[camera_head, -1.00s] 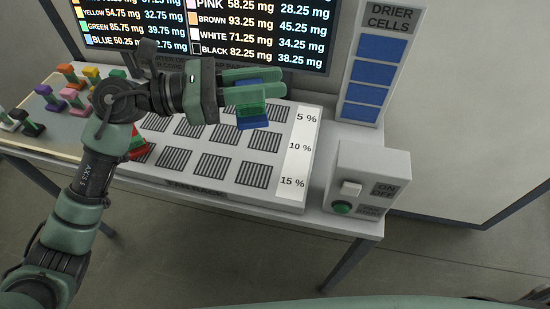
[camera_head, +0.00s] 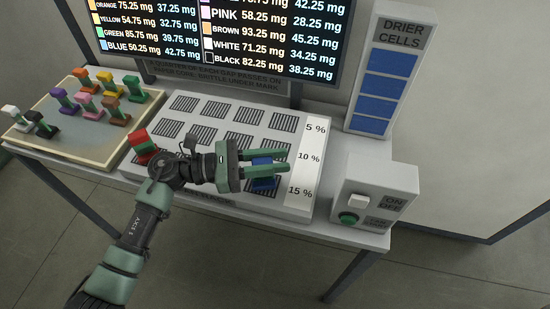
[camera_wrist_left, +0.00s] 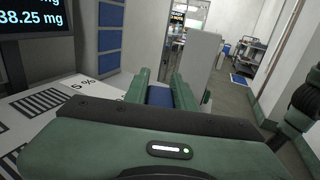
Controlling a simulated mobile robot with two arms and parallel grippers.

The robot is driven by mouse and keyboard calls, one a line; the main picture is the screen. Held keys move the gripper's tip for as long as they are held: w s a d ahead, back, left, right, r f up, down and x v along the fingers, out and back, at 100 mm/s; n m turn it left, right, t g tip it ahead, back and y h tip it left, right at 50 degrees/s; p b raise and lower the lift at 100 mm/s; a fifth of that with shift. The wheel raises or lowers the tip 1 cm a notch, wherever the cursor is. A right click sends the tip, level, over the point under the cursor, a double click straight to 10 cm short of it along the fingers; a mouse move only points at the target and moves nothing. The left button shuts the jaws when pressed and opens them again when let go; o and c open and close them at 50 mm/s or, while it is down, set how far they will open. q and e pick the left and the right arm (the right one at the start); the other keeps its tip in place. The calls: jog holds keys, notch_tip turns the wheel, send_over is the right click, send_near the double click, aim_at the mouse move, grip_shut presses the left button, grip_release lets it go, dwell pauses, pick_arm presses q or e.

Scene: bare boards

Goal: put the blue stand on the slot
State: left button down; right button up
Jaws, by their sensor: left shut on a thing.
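The blue stand (camera_head: 263,183) is between the fingers of my left gripper (camera_head: 284,162), which is shut on it. Blue also shows between the fingers in the left wrist view (camera_wrist_left: 160,96). The white rack (camera_head: 215,197) has rows of dark striped slots, marked 5 %, 10 % and 15 %. The stand is over the right end of the rack, near the 15 % row slot (camera_head: 266,188) beside the label strip. Whether it touches the rack cannot be told. My right gripper is not in view.
A red stand (camera_head: 142,145) is at the rack's left edge. Several coloured stands sit on a board (camera_head: 90,140) at the left. A switch box (camera_head: 375,195) with a green button is to the right, and the drier cells panel (camera_head: 385,75) stands behind it.

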pick_arm(q)
jog(key=shift+f, duration=0.15)
jog(key=c, duration=1.2)
grip_release()
jog(key=shift+o, duration=0.2)
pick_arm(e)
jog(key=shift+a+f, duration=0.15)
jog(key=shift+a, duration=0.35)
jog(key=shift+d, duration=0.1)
